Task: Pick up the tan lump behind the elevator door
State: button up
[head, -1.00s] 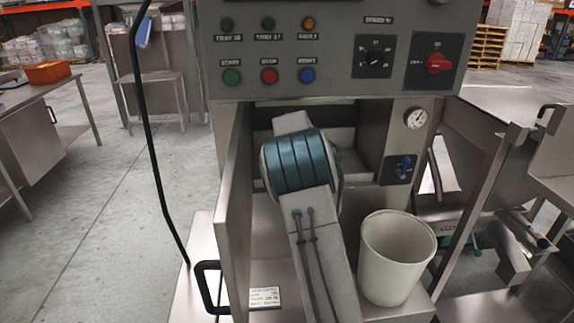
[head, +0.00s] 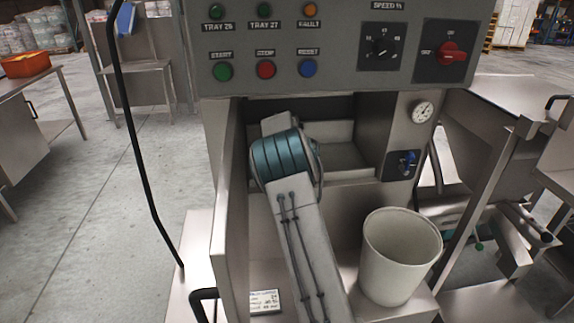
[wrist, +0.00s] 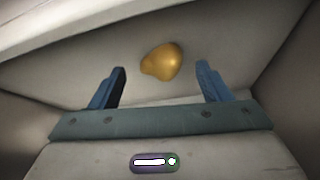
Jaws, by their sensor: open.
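The tan lump (wrist: 161,60) shows in the wrist view as a smooth golden-tan piece on a pale surface inside the compartment. My gripper (wrist: 162,78) is open, its two blue fingers to the left and right of the lump and nearer the camera. The lump lies slightly beyond the fingertips, between their lines, and I see no contact. In the head view the lump and the fingers are hidden behind my arm, which reaches into the open bay. The door (head: 232,205) stands open on the left of the bay, with a black handle.
A white bucket (head: 398,255) stands on the shelf at the right of my arm. The control panel (head: 345,50) overhangs the bay. A gauge (head: 422,111) and a blue valve (head: 405,163) sit on the right post. A small label card (head: 265,301) lies low at the left.

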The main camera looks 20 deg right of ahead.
jog(key=shift+x, duration=0.85)
jog(key=c, duration=1)
jog(key=shift+c, duration=0.2)
jog(key=shift+r, duration=0.1)
